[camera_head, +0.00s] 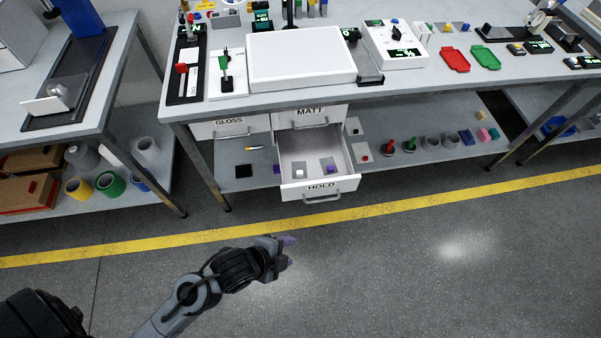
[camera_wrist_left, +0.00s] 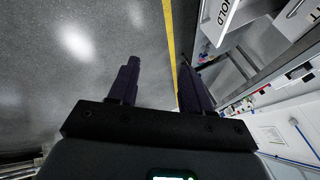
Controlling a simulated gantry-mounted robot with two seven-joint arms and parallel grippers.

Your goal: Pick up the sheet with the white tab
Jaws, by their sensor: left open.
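A small grey sheet (camera_head: 298,165) with a white tab (camera_head: 300,173) lies in the open drawer marked HOLD (camera_head: 320,187) under the bench in the head view. Beside it on the right is another grey sheet (camera_head: 326,162) with a purple tab (camera_head: 331,170). My left gripper (camera_head: 288,253) is in front of and below the drawer, over the floor, apart from the sheets. Its two dark fingers stand apart with nothing between them in the left wrist view (camera_wrist_left: 158,68). The drawer front also shows there (camera_wrist_left: 220,20), but the sheets do not. My right gripper is not in view.
The drawers marked GLOSS (camera_head: 229,128) and MATT (camera_head: 311,117) are above the open one. A lower shelf (camera_head: 405,160) carries several tabbed pieces and rings. The bench top holds a white panel (camera_head: 302,55). The floor (camera_head: 400,270) in front is clear.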

